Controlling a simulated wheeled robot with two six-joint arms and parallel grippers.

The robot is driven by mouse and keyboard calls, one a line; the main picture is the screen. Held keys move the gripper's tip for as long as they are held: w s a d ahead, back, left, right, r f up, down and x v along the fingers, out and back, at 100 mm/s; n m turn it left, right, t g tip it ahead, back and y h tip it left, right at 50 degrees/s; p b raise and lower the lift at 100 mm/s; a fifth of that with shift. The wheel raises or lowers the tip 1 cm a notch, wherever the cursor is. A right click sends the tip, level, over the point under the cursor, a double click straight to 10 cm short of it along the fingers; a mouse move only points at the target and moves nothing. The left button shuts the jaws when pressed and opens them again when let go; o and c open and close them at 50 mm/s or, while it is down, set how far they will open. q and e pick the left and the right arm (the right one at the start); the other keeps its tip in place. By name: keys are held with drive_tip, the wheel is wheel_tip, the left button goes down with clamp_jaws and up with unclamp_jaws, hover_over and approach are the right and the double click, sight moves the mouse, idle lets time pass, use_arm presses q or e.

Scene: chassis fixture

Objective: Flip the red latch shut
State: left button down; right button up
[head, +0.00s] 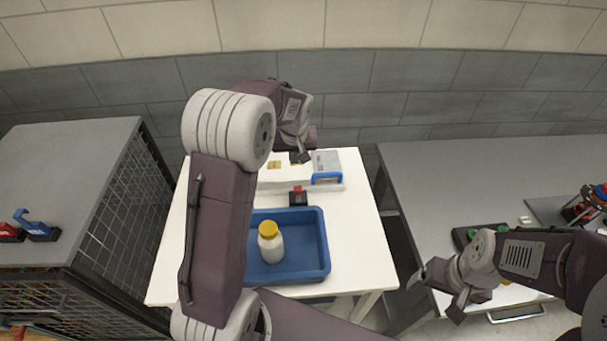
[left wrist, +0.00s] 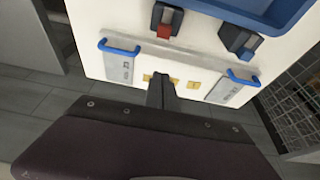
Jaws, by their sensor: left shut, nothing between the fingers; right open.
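The red latch (head: 298,194) is a small black block with a red part, at the front edge of the white fixture on the table. It also shows in the left wrist view (left wrist: 165,30), its red end towards the fixture's pale bar. I cannot tell its lever's angle. My left gripper (head: 300,157) is shut and empty, over the fixture behind the latch and apart from it. Its narrow fingers show in the left wrist view (left wrist: 161,92). My right gripper (head: 437,297) is open and empty near the right-hand table.
A second dark latch with a blue part (left wrist: 240,42) sits beside the red one. Grey blocks with blue handles (head: 327,170) stand at the fixture's ends. A blue tray (head: 318,270) in front holds a yellow-capped bottle (head: 270,243). My left arm hides the table's left part.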

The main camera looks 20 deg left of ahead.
sight(298, 194)
use_arm(q)
wheel_tip(298, 194, down, 10)
drive_tip(key=p, duration=0.2)
drive_tip(key=shift+d+r, duration=0.2)
drive_tip(key=shift+d, duration=0.25)
use_arm(e)
drive_tip(key=shift+w+d+r, duration=0.1)
drive_tip(key=shift+r, duration=0.4)
drive_tip(key=shift+w+d+r, duration=0.1)
drive_tip(key=shift+r, duration=0.35)
drive_tip(key=shift+w, duration=0.1)
use_arm(q)
drive_tip(key=shift+s, duration=0.1)
use_arm(e)
drive_tip(key=shift+f, duration=0.1)
